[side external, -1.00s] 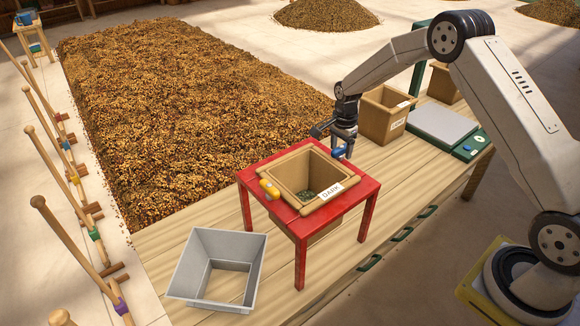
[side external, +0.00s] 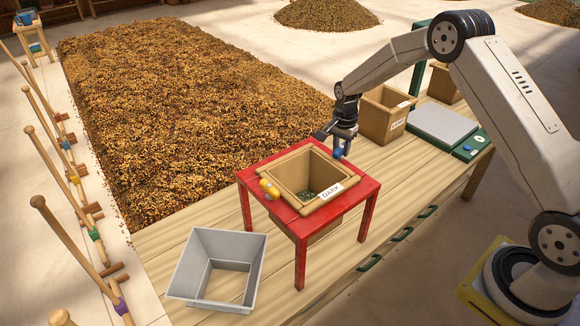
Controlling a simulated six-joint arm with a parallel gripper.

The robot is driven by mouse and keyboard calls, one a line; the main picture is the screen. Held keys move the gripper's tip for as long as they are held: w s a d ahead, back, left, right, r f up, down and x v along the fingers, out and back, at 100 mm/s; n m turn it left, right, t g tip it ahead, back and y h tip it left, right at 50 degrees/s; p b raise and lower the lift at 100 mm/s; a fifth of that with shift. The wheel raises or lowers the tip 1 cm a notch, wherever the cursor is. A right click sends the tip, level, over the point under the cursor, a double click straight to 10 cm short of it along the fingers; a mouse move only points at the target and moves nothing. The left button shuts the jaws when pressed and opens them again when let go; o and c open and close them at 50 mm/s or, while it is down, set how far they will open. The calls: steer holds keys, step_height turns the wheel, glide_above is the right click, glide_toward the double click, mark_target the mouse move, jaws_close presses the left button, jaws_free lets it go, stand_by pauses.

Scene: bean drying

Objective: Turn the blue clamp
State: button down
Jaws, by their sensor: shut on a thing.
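The blue clamp (side external: 338,153) is a small blue piece at the far right edge of the red stand (side external: 284,209). My gripper (side external: 342,150) points down at it and is shut on it. The fingers partly hide the clamp. A wooden box labelled DARK (side external: 297,166) sits in the stand's opening, with some dark beans at its bottom. A yellow clamp (side external: 269,189) is on the stand's left edge, on the other side of the box.
A grey open tray (side external: 250,276) lies on the wooden bench to the left of the stand. Another labelled wooden box (side external: 377,122) and a green scale (side external: 443,128) stand behind my gripper. A wide bed of beans (side external: 190,105) lies beyond the bench.

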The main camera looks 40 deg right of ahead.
steer(key=n, duration=0.4)
steer(key=shift+n, duration=0.3)
steer(key=n, duration=0.3)
steer(key=shift+n, duration=0.3)
steer(key=n, duration=0.3)
steer(key=shift+n, duration=2.2)
steer(key=shift+c, duration=2)
jaws_free()
steer(key=shift+r, duration=0.15)
